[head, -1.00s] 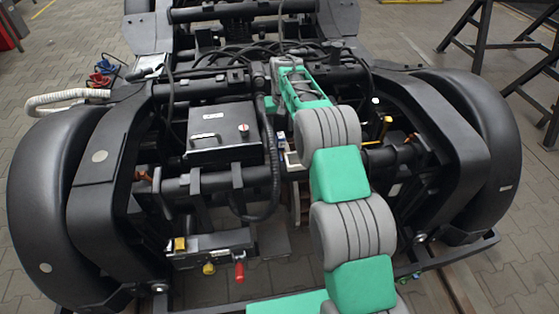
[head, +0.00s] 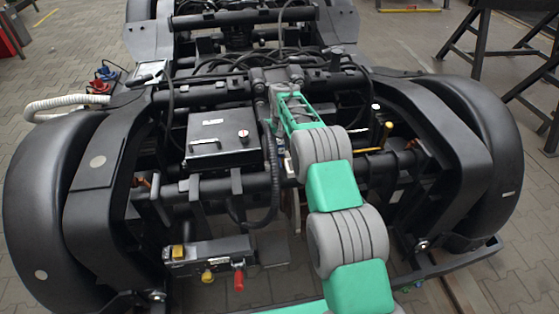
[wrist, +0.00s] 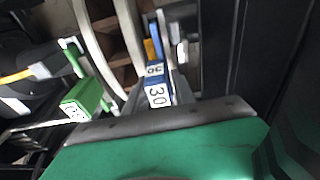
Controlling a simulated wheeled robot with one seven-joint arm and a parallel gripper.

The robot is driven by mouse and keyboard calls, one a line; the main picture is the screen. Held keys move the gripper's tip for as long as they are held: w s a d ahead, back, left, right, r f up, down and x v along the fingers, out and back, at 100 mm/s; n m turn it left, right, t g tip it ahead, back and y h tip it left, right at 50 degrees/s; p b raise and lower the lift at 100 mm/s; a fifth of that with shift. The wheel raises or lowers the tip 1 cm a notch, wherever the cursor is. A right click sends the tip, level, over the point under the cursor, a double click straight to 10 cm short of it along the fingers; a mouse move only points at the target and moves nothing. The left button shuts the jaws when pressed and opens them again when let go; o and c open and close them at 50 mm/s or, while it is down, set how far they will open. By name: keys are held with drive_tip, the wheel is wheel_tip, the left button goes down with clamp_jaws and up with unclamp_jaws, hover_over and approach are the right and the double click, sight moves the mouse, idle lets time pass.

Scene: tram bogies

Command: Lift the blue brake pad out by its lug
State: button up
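In the wrist view, a blue block with white number labels, one reading "30", looks like the blue brake pad (wrist: 155,82). It sits just beyond my gripper's grey and green body (wrist: 160,120), beside curved pale metal. Its lug cannot be made out clearly.
A green labelled block (wrist: 82,102) lies left of the pad. In the head view, a black box (head: 222,138), a thick black hose (head: 273,180) and a unit with red and yellow knobs (head: 208,253) stand left of my arm. Dark crossbeams leave little room.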

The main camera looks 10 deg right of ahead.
clamp_jaws()
drive_tip(key=shift+r, duration=0.1)
idle(0.3)
